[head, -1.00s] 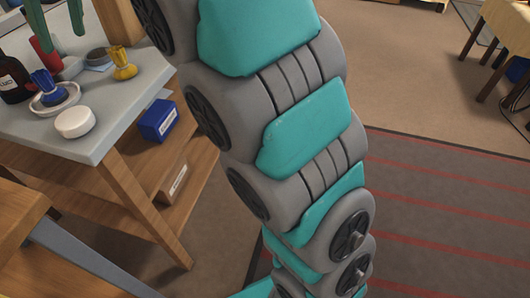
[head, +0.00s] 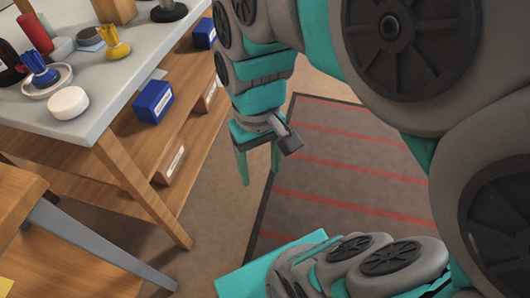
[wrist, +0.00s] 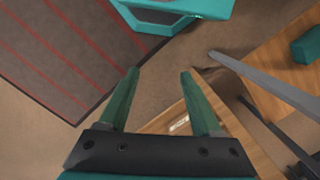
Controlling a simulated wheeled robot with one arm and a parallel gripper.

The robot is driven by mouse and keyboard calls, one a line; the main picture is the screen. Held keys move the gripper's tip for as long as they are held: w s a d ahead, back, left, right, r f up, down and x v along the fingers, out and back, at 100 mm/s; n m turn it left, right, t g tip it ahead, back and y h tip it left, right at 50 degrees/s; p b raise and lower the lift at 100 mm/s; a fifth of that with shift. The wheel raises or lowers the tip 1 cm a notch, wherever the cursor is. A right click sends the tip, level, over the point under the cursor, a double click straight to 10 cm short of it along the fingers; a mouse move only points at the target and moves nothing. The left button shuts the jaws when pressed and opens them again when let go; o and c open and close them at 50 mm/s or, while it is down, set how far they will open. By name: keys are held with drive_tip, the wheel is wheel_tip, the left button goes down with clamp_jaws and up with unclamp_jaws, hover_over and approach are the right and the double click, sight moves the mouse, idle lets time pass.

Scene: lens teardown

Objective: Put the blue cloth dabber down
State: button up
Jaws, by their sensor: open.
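The blue cloth dabber (head: 40,70) sits upright in a small pale dish (head: 66,78) on the grey workbench top, at the left of the head view. My gripper (head: 259,180) hangs over the floor to the right of the bench, pointing down, well apart from the dabber. Its two green fingers are spread with nothing between them; they also show in the wrist view (wrist: 160,88). The dabber is not in the wrist view.
On the bench (head: 120,75) stand a yellow dabber (head: 115,43), a white round lid (head: 68,103) and a red cylinder (head: 35,33). Blue bins (head: 153,101) sit on the shelf below. A wooden stool or table (head: 30,210) is at the lower left.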

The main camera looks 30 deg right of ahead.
drive_tip(key=s+d+f, duration=0.1)
drive_tip(key=s+f, duration=0.3)
drive_tip(key=s, duration=0.1)
drive_tip(key=shift+s+d+m+g, duration=0.25)
drive_tip(key=shift+s+m+g, duration=0.05)
drive_tip(key=shift+o, duration=0.4)
